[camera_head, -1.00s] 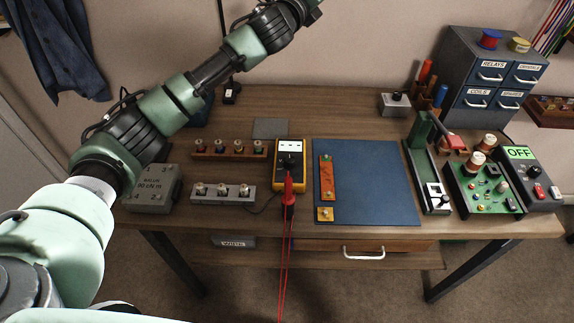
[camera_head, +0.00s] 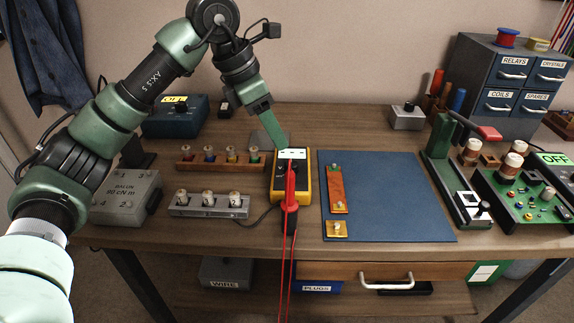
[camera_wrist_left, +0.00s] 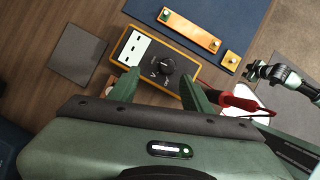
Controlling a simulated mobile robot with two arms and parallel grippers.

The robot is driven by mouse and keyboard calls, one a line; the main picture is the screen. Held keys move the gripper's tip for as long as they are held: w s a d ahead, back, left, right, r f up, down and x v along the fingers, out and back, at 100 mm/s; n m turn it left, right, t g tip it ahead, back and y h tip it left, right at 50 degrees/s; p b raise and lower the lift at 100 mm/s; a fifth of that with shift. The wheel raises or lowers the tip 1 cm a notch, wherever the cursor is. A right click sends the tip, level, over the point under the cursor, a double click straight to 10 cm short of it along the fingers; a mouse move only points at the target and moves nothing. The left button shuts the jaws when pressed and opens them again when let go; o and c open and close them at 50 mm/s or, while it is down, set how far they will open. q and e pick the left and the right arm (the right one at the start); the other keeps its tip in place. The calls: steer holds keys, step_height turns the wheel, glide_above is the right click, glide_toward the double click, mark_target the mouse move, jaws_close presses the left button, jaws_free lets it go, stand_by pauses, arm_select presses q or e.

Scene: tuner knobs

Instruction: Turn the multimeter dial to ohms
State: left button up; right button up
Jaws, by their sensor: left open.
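The yellow multimeter (camera_head: 304,188) lies on the workbench with its display at the far end. In the head view its dial is mostly hidden behind the red probe and my arm. In the left wrist view the multimeter (camera_wrist_left: 188,80) shows a round black dial (camera_wrist_left: 167,66) with a white V mark beside it. My left gripper (camera_head: 281,143) reaches down at the multimeter's far end. In the left wrist view its open fingers (camera_wrist_left: 162,88) stand on either side of the dial's near side, with nothing held. The dial's pointer is too small to read.
Red probes (camera_head: 291,190) with leads lie over the multimeter's near end. A blue mat (camera_head: 390,200) with orange strips is to the right. Terminal blocks (camera_head: 210,204) and a grey box (camera_head: 125,197) stand left. A blue OFF unit (camera_head: 176,122) stands behind.

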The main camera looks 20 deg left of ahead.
mark_target(288, 161)
arm_select(q)
steer(key=x, duration=0.6)
steer(key=shift+f+b, duration=0.15)
steer(key=shift+b, duration=0.15)
steer(key=shift+d+f, duration=0.1)
steer(key=shift+f, duration=0.45)
steer(key=shift+w+d+f, duration=0.15)
steer(key=shift+w, duration=0.05)
steer(key=c, duration=0.7)
steer(key=shift+s, duration=0.1)
jaws_close()
steer(key=shift+r, duration=0.3)
steer(key=shift+o, duration=1.5)
jaws_free()
steer(key=o, duration=0.4)
steer(key=shift+w+f, duration=0.15)
steer(key=shift+w, duration=0.15)
steer(key=shift+s, duration=0.2)
arm_select(e)
steer(key=r, duration=0.1)
steer(key=w+r, duration=0.1)
steer(key=shift+r, duration=0.3)
arm_select(q)
steer(key=shift+f, duration=0.1)
arm_select(e)
steer(key=shift+w, duration=0.1)
